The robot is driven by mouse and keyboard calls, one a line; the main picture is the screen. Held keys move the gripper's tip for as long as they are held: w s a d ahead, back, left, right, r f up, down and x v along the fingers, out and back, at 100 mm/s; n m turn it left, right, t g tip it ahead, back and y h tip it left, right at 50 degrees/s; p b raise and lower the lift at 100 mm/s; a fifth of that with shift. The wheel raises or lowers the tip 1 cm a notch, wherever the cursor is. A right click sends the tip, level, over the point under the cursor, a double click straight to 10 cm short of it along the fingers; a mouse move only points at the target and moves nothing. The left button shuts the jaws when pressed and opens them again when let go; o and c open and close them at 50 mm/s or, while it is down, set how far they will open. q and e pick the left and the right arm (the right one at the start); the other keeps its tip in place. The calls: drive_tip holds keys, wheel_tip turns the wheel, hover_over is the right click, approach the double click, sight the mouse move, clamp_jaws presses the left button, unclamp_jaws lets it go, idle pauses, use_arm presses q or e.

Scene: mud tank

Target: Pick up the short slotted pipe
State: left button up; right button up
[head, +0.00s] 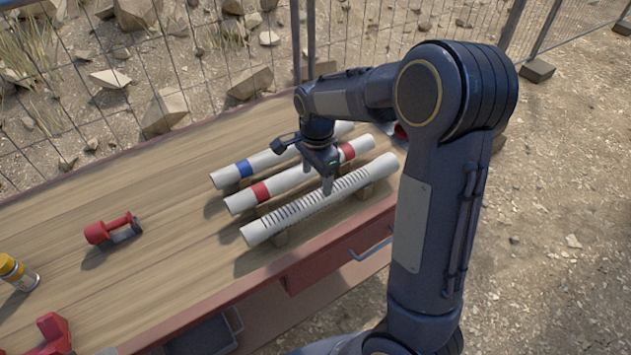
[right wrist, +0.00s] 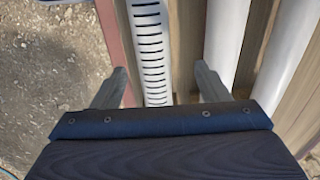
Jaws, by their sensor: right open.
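The slotted pipe (head: 315,202) is white with a row of dark slots and lies nearest the table's front edge. My right gripper (head: 327,186) is over its middle, pointing down, open and empty. In the right wrist view the slotted pipe (right wrist: 150,45) runs between the two fingers of the right gripper (right wrist: 160,72), closer to the left finger. Whether the fingertips reach down beside the pipe is hard to tell. My left gripper is not in view.
Behind it lie a red-banded pipe (head: 240,201) and a blue-banded pipe (head: 229,176), close and roughly parallel. The wooden table (head: 150,275) also bears a red tool (head: 108,230) and a yellow-capped bottle (head: 17,272). A wire fence runs behind.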

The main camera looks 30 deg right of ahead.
sight(319, 194)
drive_tip(key=f, duration=0.4)
drive_tip(key=s+f, duration=0.1)
drive_tip(key=f, duration=0.1)
drive_tip(key=shift+f+p, duration=0.2)
drive_tip(key=shift+p, duration=0.1)
drive_tip(key=shift+f, duration=0.6)
drive_tip(key=shift+r, duration=0.1)
drive_tip(key=c, duration=1.3)
